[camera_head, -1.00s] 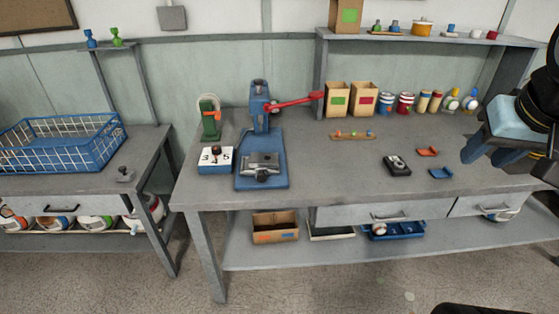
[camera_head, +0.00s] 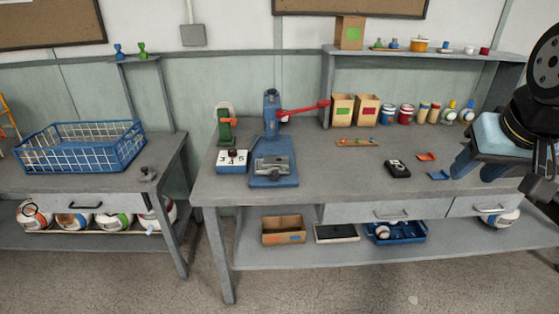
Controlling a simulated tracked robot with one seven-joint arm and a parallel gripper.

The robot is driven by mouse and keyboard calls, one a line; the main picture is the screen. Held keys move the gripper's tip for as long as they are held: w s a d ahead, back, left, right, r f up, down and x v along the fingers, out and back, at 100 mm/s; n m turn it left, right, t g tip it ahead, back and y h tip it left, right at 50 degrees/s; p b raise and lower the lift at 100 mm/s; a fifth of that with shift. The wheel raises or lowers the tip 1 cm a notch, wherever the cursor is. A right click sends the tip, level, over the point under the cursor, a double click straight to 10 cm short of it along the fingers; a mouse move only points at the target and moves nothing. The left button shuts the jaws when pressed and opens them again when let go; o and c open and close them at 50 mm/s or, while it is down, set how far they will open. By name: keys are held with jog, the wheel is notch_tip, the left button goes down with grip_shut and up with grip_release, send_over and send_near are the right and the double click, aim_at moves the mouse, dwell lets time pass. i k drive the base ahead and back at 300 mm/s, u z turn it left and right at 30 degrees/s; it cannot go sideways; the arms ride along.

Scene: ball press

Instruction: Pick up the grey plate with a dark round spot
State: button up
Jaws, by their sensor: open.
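A grey metal plate or block (camera_head: 272,167) lies on the base of the blue press (camera_head: 271,120). I cannot clearly make out a dark round spot on it at this size. A second small grey piece with a dark round top (camera_head: 148,174) lies on the left table near its right edge. I cannot tell which of the two is the plate. My gripper (camera_head: 479,169), with blue fingers, hangs at the right edge of the view, over the right end of the workbench. It is open and empty, far from both pieces.
A red lever (camera_head: 302,109) sticks out rightward from the press. A white numbered block (camera_head: 232,161) stands beside it. A blue wire basket (camera_head: 80,148) is on the left table. A black device (camera_head: 397,169) lies on the workbench (camera_head: 330,175), whose middle is mostly clear.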

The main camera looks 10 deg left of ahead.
aim_at(281, 162)
jog(key=u, duration=0.05)
jog(key=i, duration=0.9)
jog(key=z, duration=0.05)
